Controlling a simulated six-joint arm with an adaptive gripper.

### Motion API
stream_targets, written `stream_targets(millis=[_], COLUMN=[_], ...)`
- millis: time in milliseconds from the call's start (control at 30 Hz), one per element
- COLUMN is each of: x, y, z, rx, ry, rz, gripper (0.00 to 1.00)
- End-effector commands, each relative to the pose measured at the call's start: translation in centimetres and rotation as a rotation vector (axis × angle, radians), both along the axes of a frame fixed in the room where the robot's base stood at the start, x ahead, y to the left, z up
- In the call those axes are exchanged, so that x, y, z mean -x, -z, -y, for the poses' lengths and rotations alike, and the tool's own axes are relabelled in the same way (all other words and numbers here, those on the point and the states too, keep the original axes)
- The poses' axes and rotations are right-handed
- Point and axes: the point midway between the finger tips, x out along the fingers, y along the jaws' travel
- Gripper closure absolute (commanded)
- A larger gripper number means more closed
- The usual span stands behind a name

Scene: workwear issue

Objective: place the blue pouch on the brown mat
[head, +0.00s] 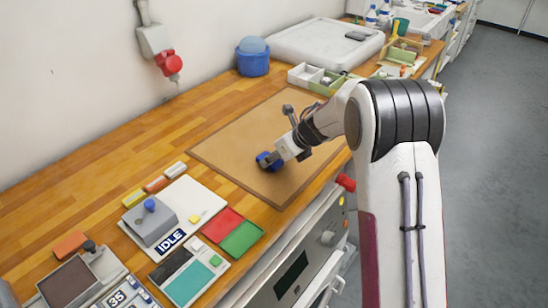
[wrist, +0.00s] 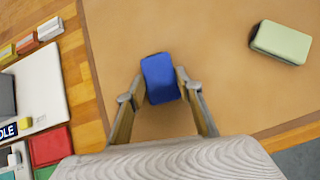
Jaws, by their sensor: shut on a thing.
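The blue pouch (head: 263,159) is over the near part of the brown mat (head: 235,143) in the head view. My gripper (head: 271,160) is shut on it. In the wrist view the blue pouch (wrist: 160,75) sits between the two fingers of my gripper (wrist: 160,88), with the brown mat (wrist: 210,35) all around it. The pouch looks low over the mat; I cannot tell whether it touches the surface. My gripper and wrist partly hide it in the head view.
A pale green pouch (wrist: 281,43) lies on the mat at the right in the wrist view. Left of the mat are a white panel marked IDLE (head: 197,203) and red and green tiles (head: 240,238). A blue tub (head: 253,64) stands behind the mat.

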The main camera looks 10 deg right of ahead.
Motion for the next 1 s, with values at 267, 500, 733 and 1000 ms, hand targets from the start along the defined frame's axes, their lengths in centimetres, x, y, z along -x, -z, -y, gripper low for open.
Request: stream_targets(millis=[267, 500, 733, 1000], x=[0.0, 0.0, 0.0, 0.6], y=[0.2, 0.2, 0.0, -1.2], z=[0.0, 0.0, 0.0, 0.6], rx=[0.0, 0.0, 0.0, 0.001], ry=[-0.001, -0.001, -0.001, 0.0], rz=[0.0, 0.0, 0.001, 0.003], gripper=[0.54, 0.47, 0.47, 0.47])
